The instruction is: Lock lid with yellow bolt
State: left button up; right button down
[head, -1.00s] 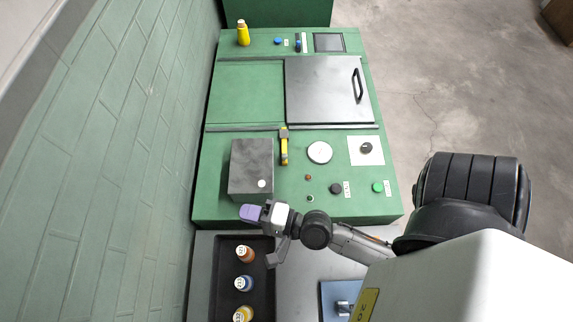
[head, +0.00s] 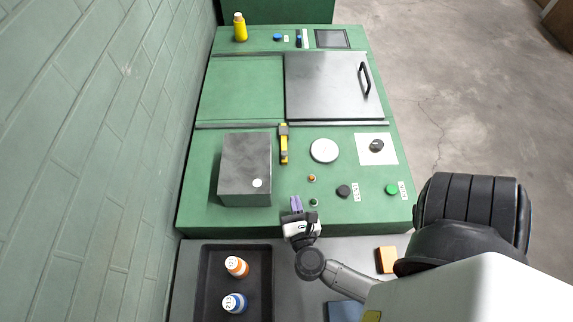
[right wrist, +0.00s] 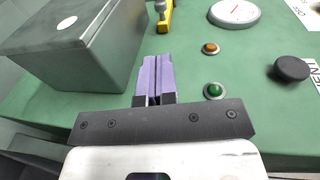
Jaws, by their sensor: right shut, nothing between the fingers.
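The lid (head: 330,90) is a flat grey metal panel with a black handle (head: 364,78) at its right, lying on the green machine top between two dark rails. The yellow bolt (head: 284,148), with a dark part at its upper end, sits just below the lower rail near the lid's lower left corner. It also shows at the top of the right wrist view (right wrist: 166,17), partly cut off. My right gripper (head: 296,204) has purple fingers, pressed together and empty. It is over the machine's front part, below and apart from the bolt. My left gripper is out of view.
A grey box (head: 245,168) stands left of the bolt and gripper. To the right are a white dial (head: 324,150), a black knob (head: 376,145), and black (head: 343,191) and green buttons (head: 391,189). A black tray (head: 207,285) with bottles lies in front; a brick wall is left.

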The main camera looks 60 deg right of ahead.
aim_at(285, 157)
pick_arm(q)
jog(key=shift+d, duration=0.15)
pick_arm(e)
jog(key=shift+d, duration=0.1)
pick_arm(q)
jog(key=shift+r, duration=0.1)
pick_arm(e)
jog(key=shift+w+d, duration=0.2)
jog(key=p+x, duration=0.1)
jog(key=x, duration=1.1)
jog(key=shift+w+d+f, duration=0.1)
jog(key=shift+w+d, duration=0.3)
jog(key=shift+d, duration=0.05)
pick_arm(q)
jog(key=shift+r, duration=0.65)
